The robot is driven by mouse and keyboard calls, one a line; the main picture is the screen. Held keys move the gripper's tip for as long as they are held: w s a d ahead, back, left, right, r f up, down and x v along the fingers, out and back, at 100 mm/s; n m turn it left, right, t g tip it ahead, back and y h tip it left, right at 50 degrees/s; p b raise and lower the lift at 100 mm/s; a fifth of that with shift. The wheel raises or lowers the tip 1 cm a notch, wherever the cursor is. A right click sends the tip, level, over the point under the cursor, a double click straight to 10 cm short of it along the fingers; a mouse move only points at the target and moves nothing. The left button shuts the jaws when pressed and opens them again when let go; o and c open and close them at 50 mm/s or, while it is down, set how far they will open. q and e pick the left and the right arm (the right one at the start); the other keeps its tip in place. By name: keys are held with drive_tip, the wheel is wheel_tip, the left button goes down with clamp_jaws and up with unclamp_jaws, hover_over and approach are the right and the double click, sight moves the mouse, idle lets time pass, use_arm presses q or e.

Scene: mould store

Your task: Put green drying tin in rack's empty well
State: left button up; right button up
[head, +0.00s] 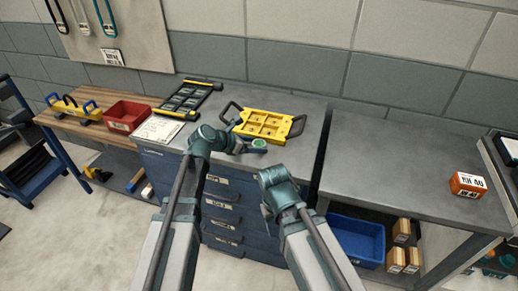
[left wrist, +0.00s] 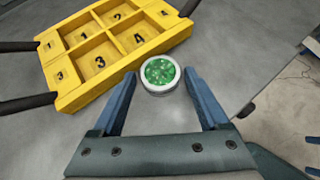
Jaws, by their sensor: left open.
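The green drying tin (head: 259,142) is a small round tin with a pale rim and green contents. It stands on the grey bench top just in front of the yellow rack (head: 287,128). My left gripper (head: 254,149) is open at the tin. In the left wrist view the tin (left wrist: 159,74) sits between the spread blue fingertips, with a gap at least on the right. The rack (left wrist: 68,75) there has numbered square wells. The wells marked 1 to 4 look empty. My right wrist shows in the head view, but its jaws do not.
A black-framed tray (head: 187,98) and a white sheet (head: 158,129) lie left of the rack. A red bin (head: 126,116) is further left. An orange box (head: 467,184) stands on the right bench (head: 395,165), which is otherwise largely clear. A blue bin (head: 357,240) is below it.

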use_arm(q)
clamp_jaws()
drive_tip(key=shift+r, duration=0.1)
use_arm(e)
drive_tip(key=shift+r, duration=0.1)
drive_tip(key=shift+r, duration=0.1)
